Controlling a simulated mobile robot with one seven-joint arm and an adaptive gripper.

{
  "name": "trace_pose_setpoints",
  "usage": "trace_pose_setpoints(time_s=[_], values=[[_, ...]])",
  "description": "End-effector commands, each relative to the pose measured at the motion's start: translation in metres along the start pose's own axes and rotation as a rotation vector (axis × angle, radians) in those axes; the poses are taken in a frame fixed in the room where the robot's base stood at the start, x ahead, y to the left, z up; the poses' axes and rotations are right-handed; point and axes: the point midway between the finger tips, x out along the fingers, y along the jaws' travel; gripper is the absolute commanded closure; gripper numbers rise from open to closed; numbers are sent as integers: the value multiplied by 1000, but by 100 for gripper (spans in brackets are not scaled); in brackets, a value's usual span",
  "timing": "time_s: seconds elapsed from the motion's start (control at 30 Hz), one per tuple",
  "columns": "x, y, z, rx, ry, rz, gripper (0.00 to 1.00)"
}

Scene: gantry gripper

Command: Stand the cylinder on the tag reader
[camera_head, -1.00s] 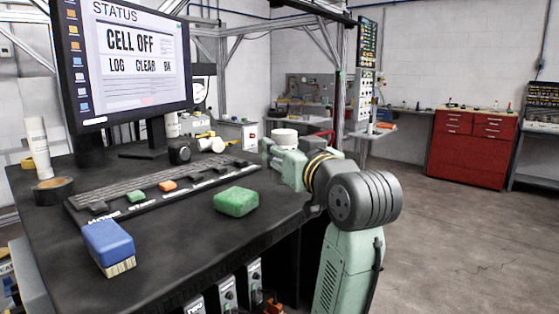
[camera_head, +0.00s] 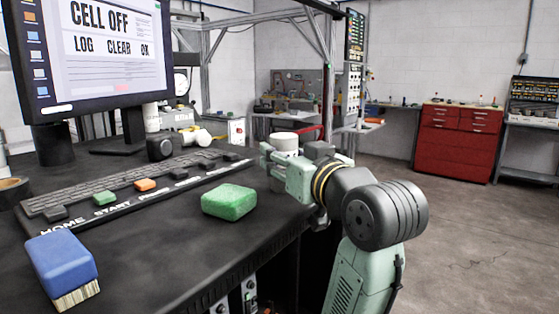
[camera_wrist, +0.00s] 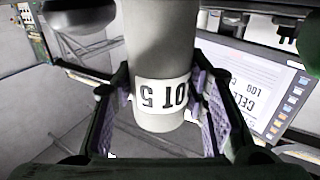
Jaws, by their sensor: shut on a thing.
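My gripper (camera_head: 274,163) is at the right edge of the dark desk in the head view. It is shut on a pale grey cylinder (camera_head: 285,142), whose top shows above the jaws. In the wrist view the cylinder (camera_wrist: 170,50) runs between the two jaws, and its white label reads upside down, "OT 5" being visible. The wrist view is itself inverted, as the monitor text shows. I cannot make out a tag reader for certain in either view.
A green block (camera_head: 229,202) and a blue brush (camera_head: 63,271) lie on the desk (camera_head: 150,262). A keyboard (camera_head: 130,186) with coloured keys lies behind them, below the monitor (camera_head: 92,50). White and yellow items (camera_head: 197,136) stand farther back. Floor to the right is open.

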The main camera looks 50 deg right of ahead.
Motion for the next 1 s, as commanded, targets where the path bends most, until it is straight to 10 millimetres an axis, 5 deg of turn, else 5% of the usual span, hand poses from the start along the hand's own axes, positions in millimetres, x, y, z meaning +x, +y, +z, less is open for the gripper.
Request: trace_pose_setpoints(time_s=[0.2,0.23,0.5,0.87,1.0], values=[[0,0,2,0,3,1,100],[0,0,2,0,0,1,59],[0,0,1,0,1,1,41],[0,0,-3,0,2,1,40],[-17,1,0,-1,4,3,40]])
